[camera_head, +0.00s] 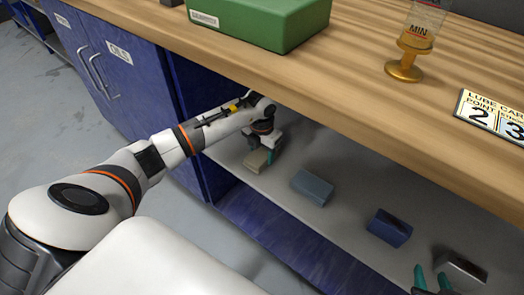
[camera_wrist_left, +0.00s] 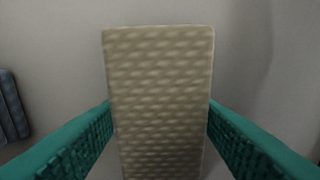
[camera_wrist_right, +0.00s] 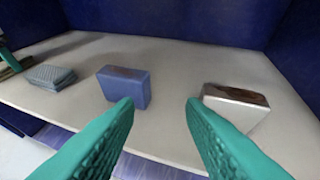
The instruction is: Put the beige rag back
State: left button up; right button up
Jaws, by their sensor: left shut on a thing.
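The beige rag (camera_head: 256,160) is a folded, dimpled block at the left end of the low shelf (camera_head: 281,194) under the wooden top. My left gripper (camera_head: 264,157) reaches under the top and is shut on it. In the left wrist view the beige rag (camera_wrist_left: 159,100) stands between the two teal fingers, with pale surface behind it. I cannot tell whether it touches the shelf. My right gripper (camera_head: 432,281) is open and empty at the lower right; its spread fingers (camera_wrist_right: 160,115) also show in the right wrist view.

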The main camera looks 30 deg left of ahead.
pick_arm(q)
jog(key=o, duration=1)
jog(key=shift+c, duration=0.2)
